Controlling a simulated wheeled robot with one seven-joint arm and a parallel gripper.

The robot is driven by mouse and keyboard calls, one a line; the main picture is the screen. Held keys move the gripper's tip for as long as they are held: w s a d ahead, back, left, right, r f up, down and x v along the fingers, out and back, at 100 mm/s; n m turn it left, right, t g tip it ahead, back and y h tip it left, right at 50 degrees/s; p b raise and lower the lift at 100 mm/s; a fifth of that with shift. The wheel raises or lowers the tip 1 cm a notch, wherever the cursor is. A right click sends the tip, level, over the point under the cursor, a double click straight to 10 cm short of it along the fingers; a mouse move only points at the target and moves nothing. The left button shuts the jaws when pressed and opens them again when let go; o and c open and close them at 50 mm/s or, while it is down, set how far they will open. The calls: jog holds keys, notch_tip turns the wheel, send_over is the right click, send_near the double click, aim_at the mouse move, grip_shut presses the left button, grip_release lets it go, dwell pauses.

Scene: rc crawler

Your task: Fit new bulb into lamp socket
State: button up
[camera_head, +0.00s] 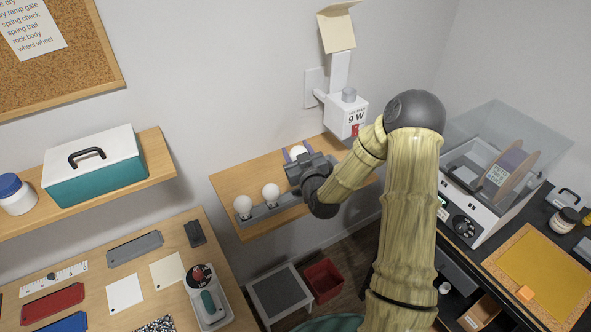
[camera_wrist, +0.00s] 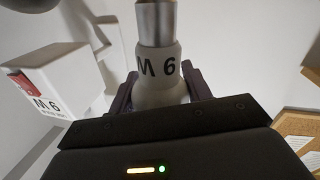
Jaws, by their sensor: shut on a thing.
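My gripper (camera_head: 297,155) is shut on a white bulb (camera_head: 299,151) above the wooden wall shelf in the head view. In the wrist view the bulb (camera_wrist: 160,68) sits between my gripper's fingers (camera_wrist: 160,92), its metal cap running off the top edge. Its printing reads upside down, as 9 W.
Two other white bulbs (camera_head: 243,205) (camera_head: 271,192) stand in a grey rack (camera_head: 262,216) on the wooden shelf (camera_head: 232,183). A yellow note (camera_head: 337,32) hangs above the lamp. A machine with a clear lid (camera_head: 515,140) stands at right. A red bin (camera_head: 323,280) is below.

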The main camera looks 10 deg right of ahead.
jog(key=shift+a, duration=0.15)
jog(key=shift+s+a, duration=0.2)
jog(key=shift+s, duration=0.25)
jog(key=shift+a+f, duration=0.1)
jog(key=shift+f, duration=0.3)
jog(key=f+p, duration=0.1)
jog(key=f, duration=0.1)
jog(key=f+p, duration=0.1)
jog(key=f, duration=0.2)
jog(key=shift+w+d, duration=0.15)
jog(key=shift+d, duration=0.05)
